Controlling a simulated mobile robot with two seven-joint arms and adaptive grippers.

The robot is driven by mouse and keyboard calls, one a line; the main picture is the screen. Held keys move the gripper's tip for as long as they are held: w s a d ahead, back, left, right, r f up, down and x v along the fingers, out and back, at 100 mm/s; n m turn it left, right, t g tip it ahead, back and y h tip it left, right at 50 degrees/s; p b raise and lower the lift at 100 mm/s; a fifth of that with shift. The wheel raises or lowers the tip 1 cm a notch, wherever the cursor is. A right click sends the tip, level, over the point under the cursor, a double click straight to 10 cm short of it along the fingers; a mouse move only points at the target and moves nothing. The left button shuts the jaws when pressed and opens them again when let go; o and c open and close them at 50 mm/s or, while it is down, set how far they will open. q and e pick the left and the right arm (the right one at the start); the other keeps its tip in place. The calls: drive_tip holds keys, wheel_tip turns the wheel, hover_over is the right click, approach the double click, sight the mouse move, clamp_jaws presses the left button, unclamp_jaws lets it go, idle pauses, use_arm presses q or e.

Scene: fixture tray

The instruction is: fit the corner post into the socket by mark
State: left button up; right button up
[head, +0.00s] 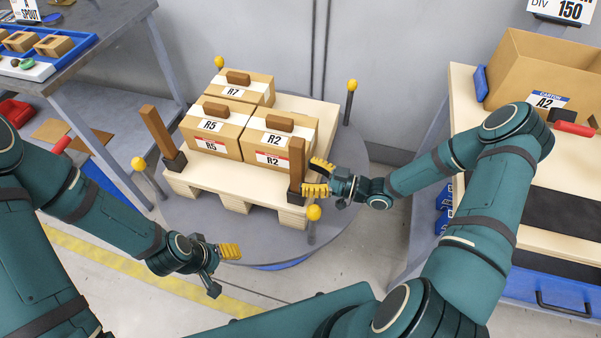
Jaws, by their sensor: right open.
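One brown wooden corner post (156,132) stands, leaning in the picture, in a dark socket (175,163) at the pallet's left corner. A second brown post (297,158) stands upright at the pallet's front right corner, its foot at another dark socket (296,197). My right gripper (318,178) is open just right of this second post, its yellow fingers apart. The lower finger overlaps the post's lower end in the picture; I cannot tell whether it touches. My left gripper (229,251) hangs in front of the pallet, away from both posts. No mark on the sockets is legible.
The wooden pallet (187,187) carries cartons labelled R7 (234,90), R5 (211,127) and R2 (273,139). It sits on a round grey turntable (190,219) ringed by yellow-topped rods, one (314,213) close below my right gripper. Benches stand at left and right.

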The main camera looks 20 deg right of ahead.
drive_tip(key=v, duration=0.9)
drive_tip(key=shift+s, duration=0.15)
drive_tip(key=shift+d, duration=0.1)
